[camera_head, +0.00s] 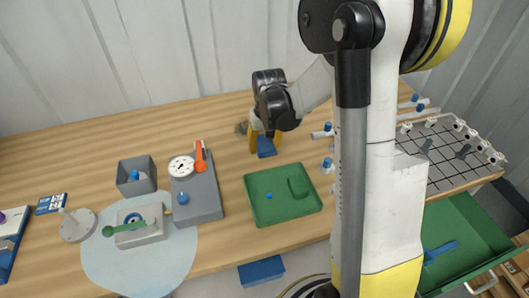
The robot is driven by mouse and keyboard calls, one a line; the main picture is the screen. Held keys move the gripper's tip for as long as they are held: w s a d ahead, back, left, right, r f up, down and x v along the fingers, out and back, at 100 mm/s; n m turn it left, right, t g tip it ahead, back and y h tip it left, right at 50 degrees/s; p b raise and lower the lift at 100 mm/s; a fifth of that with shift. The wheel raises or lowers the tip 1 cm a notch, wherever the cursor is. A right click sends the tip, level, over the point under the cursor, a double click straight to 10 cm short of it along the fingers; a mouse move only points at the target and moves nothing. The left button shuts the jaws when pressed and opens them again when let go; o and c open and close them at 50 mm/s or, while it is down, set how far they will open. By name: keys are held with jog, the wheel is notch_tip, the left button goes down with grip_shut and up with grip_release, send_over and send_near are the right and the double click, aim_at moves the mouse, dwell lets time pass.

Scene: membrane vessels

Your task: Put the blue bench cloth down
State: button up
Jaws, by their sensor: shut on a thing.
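My gripper (265,143) points down over the back middle of the wooden table (225,110), its yellow fingers shut on the blue bench cloth (266,149). The cloth shows as a small blue patch between and below the fingers. The fingers hide part of it. I cannot tell whether its lower edge touches the table top.
A green tray (262,212) lies just in front of the cloth. A grey gauge unit (197,200) with an orange lever and a grey bin (136,172) stand to the left. Blue-capped fittings and a gridded rack (445,150) are at right. The table's back left is clear.

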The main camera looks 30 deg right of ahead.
notch_tip(320, 180, down, 3)
jog(key=shift+r+b, duration=0.15)
jog(key=shift+b, duration=0.35)
jog(key=shift+r, duration=0.1)
jog(key=shift+s+f+b, duration=0.1)
jog(key=shift+f+b, duration=0.2)
jog(key=shift+f, duration=0.1)
jog(key=shift+c, duration=0.5)
jog(key=o, duration=1.2)
